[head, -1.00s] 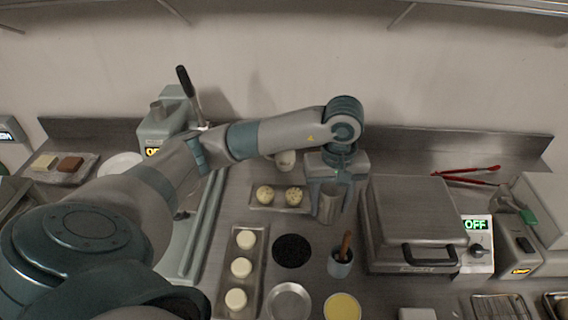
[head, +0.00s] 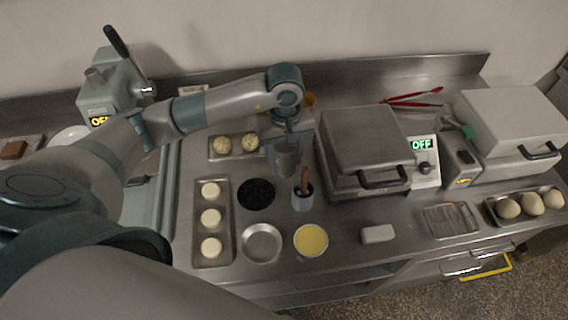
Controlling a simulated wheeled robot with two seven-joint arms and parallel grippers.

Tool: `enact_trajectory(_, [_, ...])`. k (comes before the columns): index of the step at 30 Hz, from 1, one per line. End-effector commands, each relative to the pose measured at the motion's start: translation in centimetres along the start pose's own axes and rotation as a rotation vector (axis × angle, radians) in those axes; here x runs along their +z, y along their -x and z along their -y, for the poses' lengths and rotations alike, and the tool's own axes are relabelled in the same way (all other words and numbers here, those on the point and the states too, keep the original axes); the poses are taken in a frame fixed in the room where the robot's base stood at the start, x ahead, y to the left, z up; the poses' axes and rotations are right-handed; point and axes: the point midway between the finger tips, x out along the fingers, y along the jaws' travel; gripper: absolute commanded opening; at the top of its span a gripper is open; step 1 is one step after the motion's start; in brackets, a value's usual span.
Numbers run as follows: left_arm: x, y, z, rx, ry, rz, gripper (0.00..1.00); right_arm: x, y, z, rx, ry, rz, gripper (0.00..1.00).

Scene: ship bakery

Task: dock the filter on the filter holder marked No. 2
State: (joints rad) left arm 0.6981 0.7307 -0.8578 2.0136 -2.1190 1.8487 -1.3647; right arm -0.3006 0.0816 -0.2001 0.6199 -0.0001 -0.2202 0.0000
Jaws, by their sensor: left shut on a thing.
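My left gripper (head: 287,133) points down at the back of the counter, just left of the closed press. It is shut, and a grey metal cylinder (head: 287,160), which looks like the filter, is at its fingertips. The fingers are small and partly blend with a grey-teal unit (head: 267,124) right behind them. I cannot tell whether the cylinder touches that unit. I cannot read a No. 2 mark anywhere, so I cannot tell which thing is the filter holder. My right gripper is not in view.
A closed press (head: 362,145) with an OFF display stands right of the gripper. A small pot with a wooden handle (head: 303,199) stands in front. A dough tray (head: 212,258), a black disc (head: 256,194) and a yellow-filled dish (head: 310,240) lie nearby. A lever machine (head: 112,90) stands left.

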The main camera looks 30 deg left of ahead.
Motion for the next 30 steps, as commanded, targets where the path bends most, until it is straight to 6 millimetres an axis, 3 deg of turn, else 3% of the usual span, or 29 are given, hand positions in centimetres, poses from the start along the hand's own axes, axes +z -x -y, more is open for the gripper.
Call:
enact_trajectory(8, [0.1,-0.5,0.1,-0.002,0.001,0.001,0.17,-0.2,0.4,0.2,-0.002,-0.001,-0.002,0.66])
enact_trajectory(18, [0.0,-4.0,0.0,0.000,0.000,0.000,0.17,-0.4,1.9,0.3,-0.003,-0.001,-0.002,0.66])
enact_trajectory(30, [0.0,-4.4,0.0,0.001,-0.001,-0.002,0.17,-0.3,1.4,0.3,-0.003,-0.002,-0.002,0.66])
